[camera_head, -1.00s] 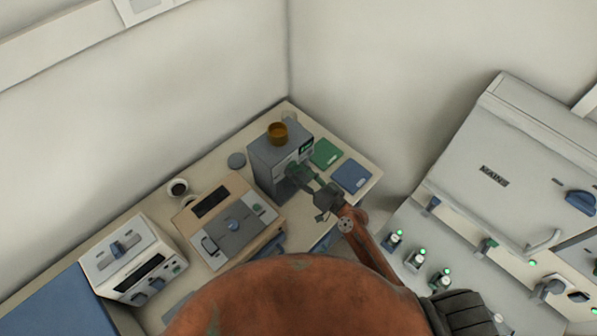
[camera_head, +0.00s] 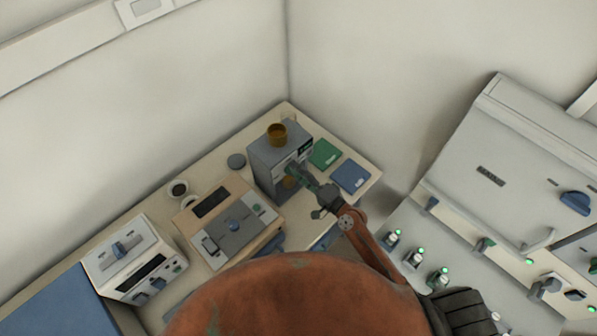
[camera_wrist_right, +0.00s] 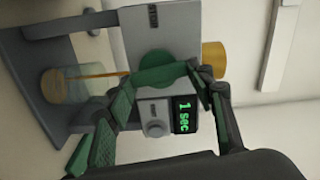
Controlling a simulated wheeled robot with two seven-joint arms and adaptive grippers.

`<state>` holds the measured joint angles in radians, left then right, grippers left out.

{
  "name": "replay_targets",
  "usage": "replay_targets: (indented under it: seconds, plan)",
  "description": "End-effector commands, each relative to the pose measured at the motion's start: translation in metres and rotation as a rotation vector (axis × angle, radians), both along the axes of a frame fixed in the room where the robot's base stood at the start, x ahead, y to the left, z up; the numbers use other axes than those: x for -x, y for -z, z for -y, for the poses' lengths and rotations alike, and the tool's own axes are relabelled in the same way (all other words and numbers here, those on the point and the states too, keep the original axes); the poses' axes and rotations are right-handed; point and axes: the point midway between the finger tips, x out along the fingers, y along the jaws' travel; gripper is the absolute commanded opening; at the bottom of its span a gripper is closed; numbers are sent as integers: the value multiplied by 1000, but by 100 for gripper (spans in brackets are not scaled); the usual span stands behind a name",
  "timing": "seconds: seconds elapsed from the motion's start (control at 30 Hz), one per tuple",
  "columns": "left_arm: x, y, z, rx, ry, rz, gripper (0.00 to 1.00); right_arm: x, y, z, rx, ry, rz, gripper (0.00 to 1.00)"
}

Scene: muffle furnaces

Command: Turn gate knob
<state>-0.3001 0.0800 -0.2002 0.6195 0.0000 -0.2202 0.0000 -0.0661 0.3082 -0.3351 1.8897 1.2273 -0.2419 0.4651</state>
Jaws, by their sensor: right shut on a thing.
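The grey dispenser (camera_head: 262,168) stands at the back corner of the bench, with an amber cup (camera_head: 277,133) on top; the cup also shows in the wrist view (camera_wrist_right: 214,59). My right gripper (camera_head: 298,172) is at its front face. In the right wrist view, my right gripper (camera_wrist_right: 160,80) has its fingers on either side of the round green gate knob (camera_wrist_right: 155,66), shut on it. A thin amber stream (camera_wrist_right: 102,75) runs into a glass beaker (camera_wrist_right: 68,86) holding amber material. My left gripper is out of view.
A green pad (camera_head: 325,153) and a blue pad (camera_head: 350,176) lie right of the dispenser. A beige-and-grey instrument (camera_head: 232,228) and a white instrument (camera_head: 128,258) stand to its left. A large grey furnace (camera_head: 510,175) stands at the right.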

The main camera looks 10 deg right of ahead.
Motion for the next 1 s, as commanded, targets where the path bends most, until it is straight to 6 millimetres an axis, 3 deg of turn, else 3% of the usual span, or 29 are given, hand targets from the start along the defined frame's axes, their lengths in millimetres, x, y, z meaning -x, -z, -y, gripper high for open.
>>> replay_targets:
  seconds: [0.33,0.9,0.93,1.0]
  plan:
    - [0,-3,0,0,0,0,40,-1,0,1,-125,2,-80,25]
    - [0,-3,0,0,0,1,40,-1,0,0,-150,2,-97,25]
    - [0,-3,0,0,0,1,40,-1,0,0,-150,2,-97,50]
    - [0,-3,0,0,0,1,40,-1,0,0,-150,2,-97,55]
